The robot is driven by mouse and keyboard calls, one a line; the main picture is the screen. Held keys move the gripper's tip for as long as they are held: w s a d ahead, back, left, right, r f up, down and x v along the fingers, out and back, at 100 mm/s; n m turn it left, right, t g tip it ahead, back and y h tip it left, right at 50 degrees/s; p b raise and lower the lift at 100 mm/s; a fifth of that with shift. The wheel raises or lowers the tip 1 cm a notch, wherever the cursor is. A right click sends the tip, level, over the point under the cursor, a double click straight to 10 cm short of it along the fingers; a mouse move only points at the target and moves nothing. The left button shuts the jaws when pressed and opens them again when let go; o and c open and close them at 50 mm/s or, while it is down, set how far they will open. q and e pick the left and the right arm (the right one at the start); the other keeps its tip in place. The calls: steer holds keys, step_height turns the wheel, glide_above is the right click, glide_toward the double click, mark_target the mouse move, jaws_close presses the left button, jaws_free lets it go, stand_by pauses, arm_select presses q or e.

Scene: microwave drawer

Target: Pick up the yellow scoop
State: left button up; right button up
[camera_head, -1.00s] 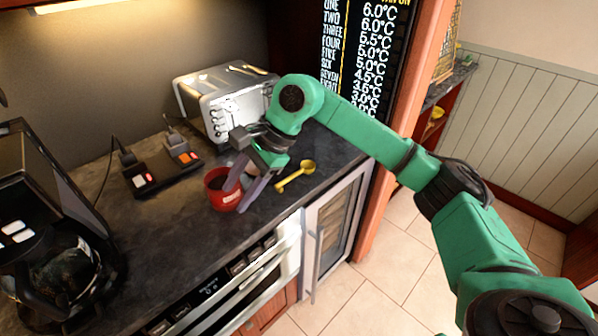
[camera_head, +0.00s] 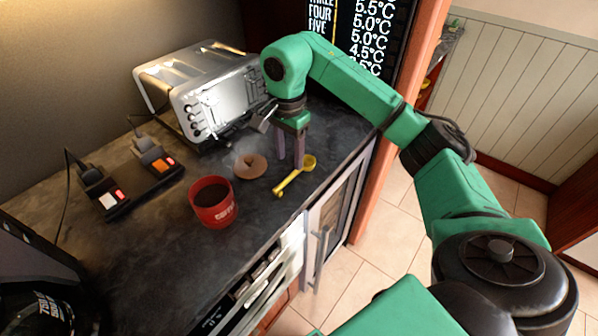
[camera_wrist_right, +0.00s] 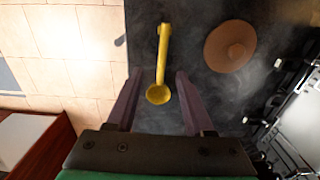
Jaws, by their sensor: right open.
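The yellow scoop (camera_head: 290,182) lies on the dark countertop near its front edge, with its round bowl toward the back right. In the right wrist view the scoop (camera_wrist_right: 162,60) shows between my two fingers, its bowl nearest the palm and its handle reaching past the fingertips. My right gripper (camera_head: 290,160) is open, its fingers pointing down over the counter beside the bowl in the head view. The fingers (camera_wrist_right: 158,74) lie on either side of the scoop in the wrist view, without visible contact. My left gripper is out of view.
A red mug (camera_head: 213,205) with dark contents stands left of the scoop. A round brown item (camera_head: 250,166) lies between them. A silver toaster (camera_head: 205,95) stands behind. The counter edge drops to a tiled floor.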

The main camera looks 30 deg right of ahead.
mark_target(290, 176)
steer(key=f+p, duration=0.1)
steer(key=f, duration=0.1)
steer(key=f+p, duration=0.1)
steer(key=f, duration=0.2)
steer(key=shift+w+f, duration=0.2)
steer(key=shift+f, duration=0.1)
steer(key=shift+s+d+f, duration=0.1)
steer(key=shift+f, duration=0.4)
jaws_close()
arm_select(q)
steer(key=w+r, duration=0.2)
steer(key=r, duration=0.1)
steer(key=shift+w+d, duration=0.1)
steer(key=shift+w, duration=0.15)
